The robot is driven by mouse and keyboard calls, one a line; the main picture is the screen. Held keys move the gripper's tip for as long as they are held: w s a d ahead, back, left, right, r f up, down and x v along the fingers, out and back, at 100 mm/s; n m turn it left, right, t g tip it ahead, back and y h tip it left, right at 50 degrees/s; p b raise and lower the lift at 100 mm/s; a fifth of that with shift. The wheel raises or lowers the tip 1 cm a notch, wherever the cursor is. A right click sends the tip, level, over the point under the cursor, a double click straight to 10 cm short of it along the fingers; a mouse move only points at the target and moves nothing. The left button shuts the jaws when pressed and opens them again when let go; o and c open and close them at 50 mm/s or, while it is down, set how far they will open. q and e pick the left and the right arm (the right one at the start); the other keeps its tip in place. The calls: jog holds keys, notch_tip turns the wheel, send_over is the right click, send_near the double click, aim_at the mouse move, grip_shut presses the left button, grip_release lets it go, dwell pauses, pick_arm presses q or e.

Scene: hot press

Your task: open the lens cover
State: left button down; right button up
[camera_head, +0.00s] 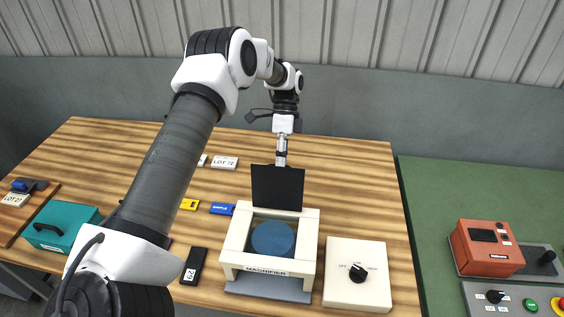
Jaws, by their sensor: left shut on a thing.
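The magnifier (232,250) is a cream box frame labelled "MAGNIFIER" on its front, standing on a grey base on the wooden table. Its round blue lens (273,238) shows from above, uncovered. The black lens cover (277,188) stands up, nearly vertical, at the back edge of the frame. My left arm reaches over from the left, and my left gripper (281,160) is behind the cover's upper edge, shut on the cover. The cover hides part of the fingertips. My right gripper is not in view.
A cream control box with a black knob (358,272) stands right of the magnifier. Left are a black device (194,266), a blue tag (222,209), a yellow tag (189,204) and a teal case (60,228). A red machine (487,248) sits on the green surface. The table's back right is clear.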

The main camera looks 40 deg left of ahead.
pick_arm(q)
jog(key=shift+s+f, duration=0.25)
jog(key=shift+f, duration=0.05)
jog(key=c, duration=1.2)
grip_release()
jog(key=shift+a, duration=0.1)
jog(key=v, duration=0.7)
jog(key=shift+w+a+r, duration=0.2)
jog(key=shift+a, duration=0.05)
